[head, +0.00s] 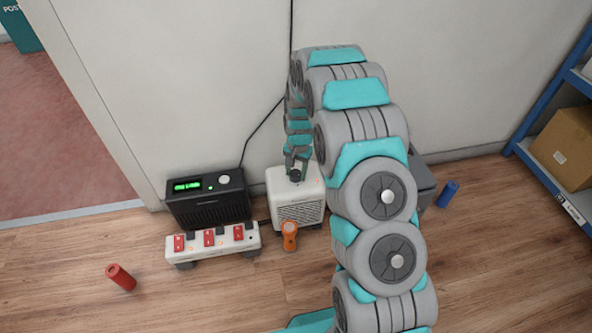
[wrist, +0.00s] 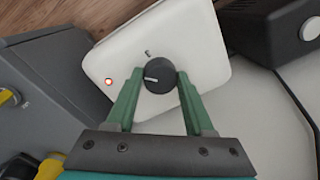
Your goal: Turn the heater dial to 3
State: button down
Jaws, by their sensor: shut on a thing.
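The heater (head: 298,212) is a small white box with a grille front, standing on the floor against the wall. Its black dial (head: 295,175) is on the top face. In the wrist view the dial (wrist: 158,84) has a white pointer line that points left in the picture. A small dark character, like an E or a turned 3, is printed above the dial, and a small light glows to its left. My gripper (wrist: 159,75) reaches down from above and is shut on the dial, one finger on each side. In the head view my gripper (head: 297,166) partly hides the dial.
A black radio-like box (head: 208,200) with a green display stands left of the heater. A white power strip (head: 213,244) with red switches and an orange torch (head: 289,235) are in front. A grey box (head: 424,180) is to the right, partly behind my arm.

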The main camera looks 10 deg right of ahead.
aim_at(296, 175)
jog(key=m, duration=0.4)
jog(key=shift+p, duration=0.4)
jog(key=shift+m, duration=2)
jog(key=shift+c, duration=1.4)
grip_release()
notch_tip(296, 175, up, 7)
jog(key=shift+s+f, duration=0.1)
jog(key=shift+s, duration=0.05)
jog(key=shift+s+r, duration=0.1)
jog(key=shift+r, duration=0.4)
